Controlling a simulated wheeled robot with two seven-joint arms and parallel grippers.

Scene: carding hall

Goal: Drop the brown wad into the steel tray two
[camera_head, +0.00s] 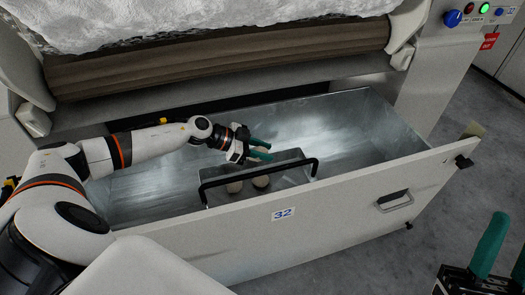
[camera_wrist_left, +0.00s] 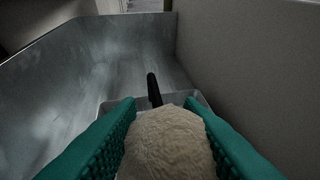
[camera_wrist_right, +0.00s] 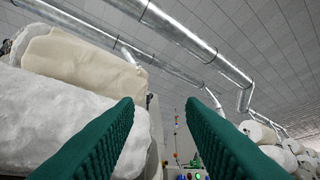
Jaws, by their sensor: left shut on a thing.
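My left gripper (camera_head: 261,149) is shut on a pale beige-brown wad (camera_wrist_left: 166,145), which fills the space between its teal fingers in the left wrist view. In the head view the fingers mostly hide this wad. The gripper is above a small steel tray (camera_head: 293,175) with a black handle (camera_head: 258,170), inside a large open metal drawer (camera_head: 365,135). I cannot read a number two on the small tray. My right gripper (camera_head: 506,250) is open and empty, outside the drawer at lower right.
The drawer's white front panel (camera_head: 340,215) bears the label 32 (camera_head: 283,213) and a dark pull handle (camera_head: 394,200). A brown roller (camera_head: 220,65) and white fibre (camera_head: 170,20) lie above the drawer. The drawer floor right of the small tray is bare.

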